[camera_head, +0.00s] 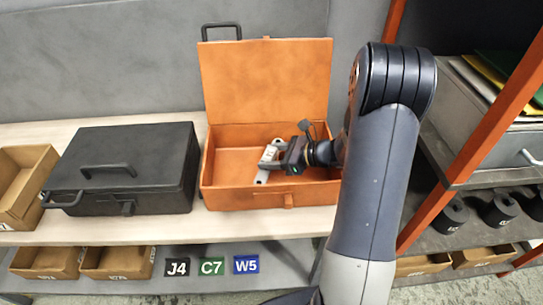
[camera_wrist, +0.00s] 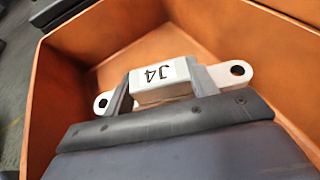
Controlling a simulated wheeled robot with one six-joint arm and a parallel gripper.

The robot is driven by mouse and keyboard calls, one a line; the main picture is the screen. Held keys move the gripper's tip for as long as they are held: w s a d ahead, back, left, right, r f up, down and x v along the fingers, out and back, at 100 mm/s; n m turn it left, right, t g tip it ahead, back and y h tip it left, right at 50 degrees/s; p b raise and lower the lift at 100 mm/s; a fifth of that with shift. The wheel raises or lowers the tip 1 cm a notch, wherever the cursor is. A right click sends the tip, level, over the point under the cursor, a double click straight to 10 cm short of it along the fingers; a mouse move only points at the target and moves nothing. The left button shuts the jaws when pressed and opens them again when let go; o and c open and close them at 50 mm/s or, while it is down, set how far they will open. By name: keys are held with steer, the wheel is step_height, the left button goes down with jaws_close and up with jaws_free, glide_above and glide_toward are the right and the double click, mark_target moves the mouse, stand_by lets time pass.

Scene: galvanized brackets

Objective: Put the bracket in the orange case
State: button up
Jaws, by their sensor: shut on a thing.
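The orange case (camera_head: 222,196) stands open on the shelf, its lid (camera_head: 265,80) raised at the back. My gripper (camera_head: 272,161) reaches into the right half of the case from the right. It is shut on a pale grey metal bracket (camera_head: 261,177). In the wrist view the bracket (camera_wrist: 165,82) shows a "J4" mark on its raised middle and a hole in each end tab. The jaws (camera_wrist: 165,95) grip the raised middle. Orange walls (camera_wrist: 95,38) surround the bracket. I cannot tell whether it touches the case floor.
A closed black case (camera_head: 130,160) stands left of the orange case. A cardboard bin (camera_head: 22,185) is at the far left. Labels J4 (camera_head: 177,267), C7 (camera_head: 211,266) and W5 (camera_head: 246,264) are below the shelf edge. An orange rack post (camera_head: 470,130) rises at the right.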

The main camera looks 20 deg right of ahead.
steer(key=shift+s+f, duration=0.2)
steer(key=shift+f, duration=0.3)
steer(key=o, duration=1.2)
steer(key=shift+s+a+f+b, duration=0.1)
steer(key=shift+f+b, duration=0.05)
steer(key=shift+b, duration=0.15)
steer(key=shift+r+p, duration=0.35)
steer(key=shift+p, duration=0.05)
steer(key=v, duration=0.7)
steer(key=shift+d+r, duration=0.3)
steer(key=shift+r, duration=0.25)
